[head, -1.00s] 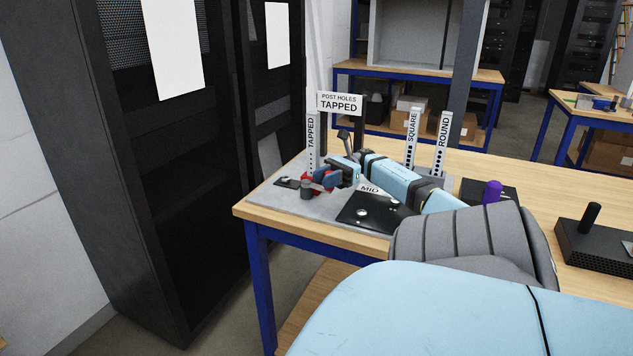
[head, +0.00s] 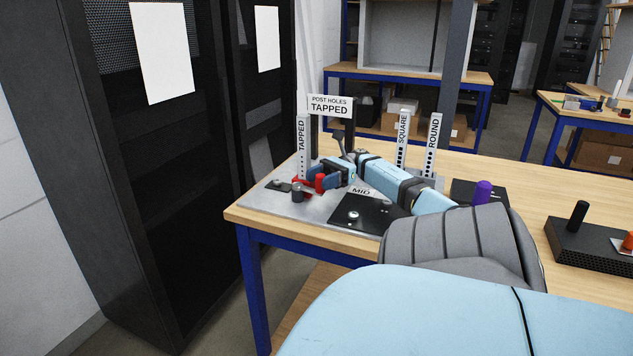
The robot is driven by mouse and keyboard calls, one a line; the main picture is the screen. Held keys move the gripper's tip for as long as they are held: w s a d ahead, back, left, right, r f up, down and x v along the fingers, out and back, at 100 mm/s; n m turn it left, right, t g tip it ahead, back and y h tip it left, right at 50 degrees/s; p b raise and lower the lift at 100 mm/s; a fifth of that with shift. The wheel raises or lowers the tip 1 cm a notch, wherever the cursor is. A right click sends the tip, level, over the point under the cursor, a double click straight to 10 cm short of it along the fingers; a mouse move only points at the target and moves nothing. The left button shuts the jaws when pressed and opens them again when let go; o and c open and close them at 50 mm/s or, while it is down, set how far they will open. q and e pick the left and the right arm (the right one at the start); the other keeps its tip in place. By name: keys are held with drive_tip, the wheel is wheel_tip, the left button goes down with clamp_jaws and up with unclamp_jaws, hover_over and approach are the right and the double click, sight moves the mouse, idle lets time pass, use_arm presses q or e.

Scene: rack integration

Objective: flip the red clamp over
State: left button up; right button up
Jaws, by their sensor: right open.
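The red clamp (head: 300,190) is small and partly hidden at the left end of the grey board, near the post labelled TAPPED (head: 302,148). A red upright piece (head: 320,182), seemingly part of the clamp, stands at its right, right by my fingers. A dark grey knob (head: 297,194) is in front of it. My right gripper (head: 326,180) is low over the board beside the clamp, its arm coming in from the right. It is open; whether a finger touches the red piece I cannot tell. My left gripper is out of view.
The grey board (head: 265,200) lies on the wooden bench (head: 250,217). A dark rack (head: 205,200) rises at left.

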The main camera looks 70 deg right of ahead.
drive_tip(key=v, duration=0.6)
drive_tip(key=shift+b, duration=0.4)
